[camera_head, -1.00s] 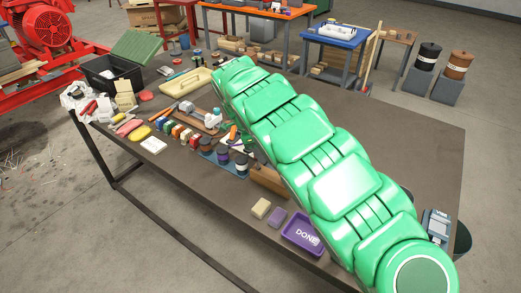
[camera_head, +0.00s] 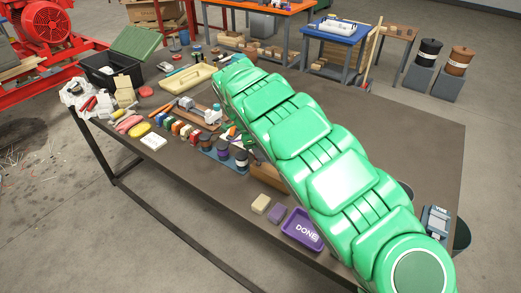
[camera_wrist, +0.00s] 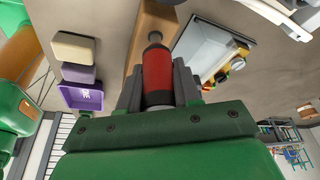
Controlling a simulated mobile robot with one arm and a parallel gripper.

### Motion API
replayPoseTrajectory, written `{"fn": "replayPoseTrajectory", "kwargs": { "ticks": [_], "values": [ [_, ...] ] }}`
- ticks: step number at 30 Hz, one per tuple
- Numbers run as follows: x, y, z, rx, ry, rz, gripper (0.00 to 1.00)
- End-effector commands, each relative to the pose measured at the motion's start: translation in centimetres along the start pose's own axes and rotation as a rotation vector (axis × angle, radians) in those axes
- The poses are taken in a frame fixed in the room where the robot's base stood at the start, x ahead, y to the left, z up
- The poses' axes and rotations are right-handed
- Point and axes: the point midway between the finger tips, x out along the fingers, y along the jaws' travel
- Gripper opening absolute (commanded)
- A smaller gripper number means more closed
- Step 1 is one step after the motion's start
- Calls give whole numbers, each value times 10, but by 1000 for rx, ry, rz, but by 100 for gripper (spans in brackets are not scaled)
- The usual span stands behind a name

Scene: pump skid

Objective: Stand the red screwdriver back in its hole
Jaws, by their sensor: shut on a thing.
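In the wrist view my gripper (camera_wrist: 158,88) is shut on the red screwdriver (camera_wrist: 157,72). Its red handle with a dark end sits between the two grey fingers. A wooden block (camera_wrist: 150,28) lies just beyond the handle in the wrist view. In the head view part of this block (camera_head: 263,171) shows beside my green arm, which covers the rest. The holes are not visible, and I cannot tell the gap between the screwdriver and the block. My gripper is mostly hidden behind the arm in the head view.
A purple tray marked DONE (camera_head: 303,229), a cream block (camera_head: 261,204) and a purple block (camera_head: 278,214) lie on the table near the front edge. Several jars stand on a blue strip (camera_head: 223,158).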

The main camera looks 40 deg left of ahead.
Motion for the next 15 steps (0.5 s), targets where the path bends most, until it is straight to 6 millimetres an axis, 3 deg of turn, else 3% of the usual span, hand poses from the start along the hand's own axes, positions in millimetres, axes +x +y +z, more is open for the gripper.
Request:
{"fn": "replayPoseTrajectory", "kwargs": {
  "ticks": [15],
  "values": [
    [9,0,3,0,0,1,1]
  ]
}}
